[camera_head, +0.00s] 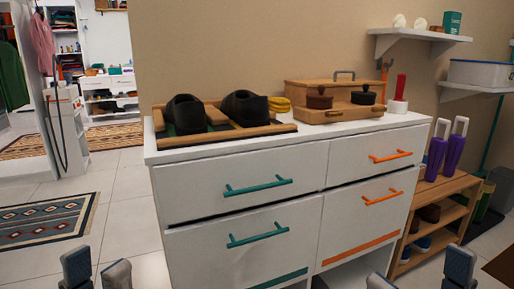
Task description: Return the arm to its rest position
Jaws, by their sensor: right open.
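My right gripper (420,270) is at the bottom right edge, open and empty, in front of the dresser's right side. Both arms and wrists are cut off below the frame. Both grippers show below the level of the dresser top.
A white dresser (240,165) with teal and orange handles stands in front. On it are dark shoes (185,114) in a wooden tray and a wooden box (310,92). A shoe rack (440,190) stands at right.

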